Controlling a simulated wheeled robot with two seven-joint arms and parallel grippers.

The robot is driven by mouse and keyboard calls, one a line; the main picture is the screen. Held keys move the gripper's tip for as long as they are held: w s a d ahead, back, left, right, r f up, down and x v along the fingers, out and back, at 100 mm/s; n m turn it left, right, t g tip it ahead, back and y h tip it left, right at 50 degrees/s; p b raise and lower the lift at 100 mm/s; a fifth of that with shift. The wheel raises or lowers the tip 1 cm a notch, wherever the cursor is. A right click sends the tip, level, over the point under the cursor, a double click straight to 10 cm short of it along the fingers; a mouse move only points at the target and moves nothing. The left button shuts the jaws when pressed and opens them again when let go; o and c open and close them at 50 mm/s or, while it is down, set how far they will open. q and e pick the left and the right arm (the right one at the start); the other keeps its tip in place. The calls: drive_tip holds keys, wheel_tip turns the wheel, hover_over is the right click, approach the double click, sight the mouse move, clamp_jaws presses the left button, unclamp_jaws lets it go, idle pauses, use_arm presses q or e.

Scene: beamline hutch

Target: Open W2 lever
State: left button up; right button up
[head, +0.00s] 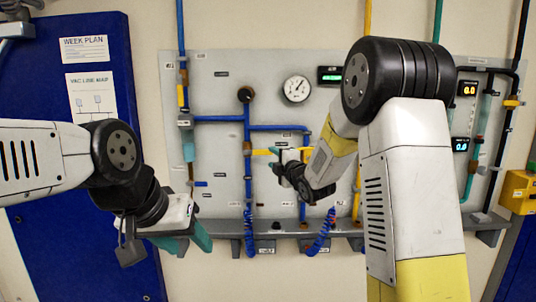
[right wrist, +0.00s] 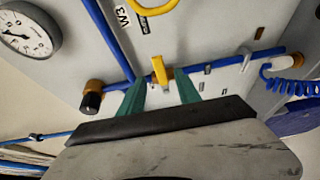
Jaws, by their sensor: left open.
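In the right wrist view a yellow lever (right wrist: 159,70) sits on a blue pipe with brass fittings. It shows between the two green fingertips of my right gripper (right wrist: 161,86), which are apart with a gap on each side. I cannot read a W2 label, so I cannot tell if this is the W2 lever. In the head view my right gripper (head: 290,156) is at the panel's middle, its fingers partly hidden by its own wrist. My left gripper (head: 188,240) is open and empty, low in front of the panel's left edge.
The grey panel (head: 222,92) carries blue pipes, a round gauge (head: 297,88) and displays. A W3 label (right wrist: 122,15) is beside another yellow handle (right wrist: 152,8). A grey ledge (head: 285,229) with coiled blue hoses (head: 249,232) runs below. A yellow box (head: 519,192) is at right.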

sight(266, 153)
drive_tip(key=x, duration=0.7)
drive_tip(key=shift+w+a, duration=0.15)
drive_tip(key=shift+w, duration=0.2)
drive_tip(key=shift+c, duration=0.2)
clamp_jaws()
drive_tip(key=shift+f, duration=0.1)
idle(0.8)
